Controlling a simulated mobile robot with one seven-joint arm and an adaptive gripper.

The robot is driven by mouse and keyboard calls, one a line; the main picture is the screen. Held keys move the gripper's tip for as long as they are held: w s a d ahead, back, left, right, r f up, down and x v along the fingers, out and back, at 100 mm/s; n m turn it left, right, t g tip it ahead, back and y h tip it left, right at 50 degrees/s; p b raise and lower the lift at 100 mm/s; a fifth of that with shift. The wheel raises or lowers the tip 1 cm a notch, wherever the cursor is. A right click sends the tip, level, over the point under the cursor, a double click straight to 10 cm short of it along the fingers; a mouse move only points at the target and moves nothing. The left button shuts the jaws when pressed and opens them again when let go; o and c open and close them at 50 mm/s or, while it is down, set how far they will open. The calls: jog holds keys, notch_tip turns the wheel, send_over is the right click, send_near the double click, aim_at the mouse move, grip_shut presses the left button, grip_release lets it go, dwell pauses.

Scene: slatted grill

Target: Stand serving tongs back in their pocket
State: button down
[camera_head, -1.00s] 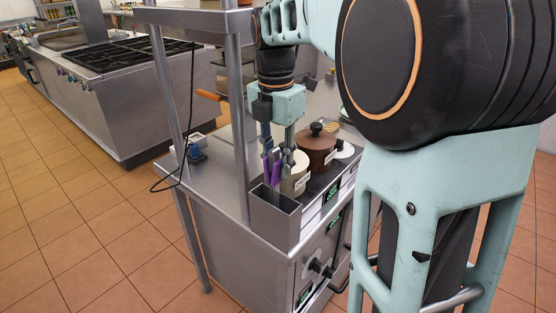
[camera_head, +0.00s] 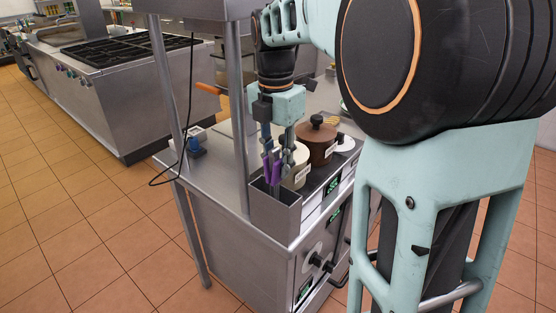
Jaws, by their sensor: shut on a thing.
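The serving tongs (camera_head: 272,172) have purple grips and grey metal arms. They hang upright with their lower part inside the metal pocket (camera_head: 275,212), an open-topped steel box at the front left of the counter. My gripper (camera_head: 276,146) points down over the pocket and is shut on the tongs. The pocket's front wall hides the lower ends of the tongs, so I cannot tell whether they touch its floor.
A cream pot (camera_head: 296,164) and a brown lidded pot (camera_head: 319,140) stand just behind the pocket. A steel post (camera_head: 238,120) rises close to its left. A small blue object (camera_head: 195,146) sits at the counter's left. A black cable (camera_head: 186,110) hangs there.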

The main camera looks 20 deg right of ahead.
jog(key=shift+f, duration=0.3)
jog(key=c, duration=1.5)
grip_release()
jog(key=shift+o, duration=0.2)
jog(key=shift+r, duration=0.1)
jog(key=r, duration=1.1)
jog(key=shift+s+a+r, duration=0.15)
jog(key=shift+a+r, duration=0.05)
jog(key=shift+r, duration=0.2)
jog(key=shift+d, duration=0.1)
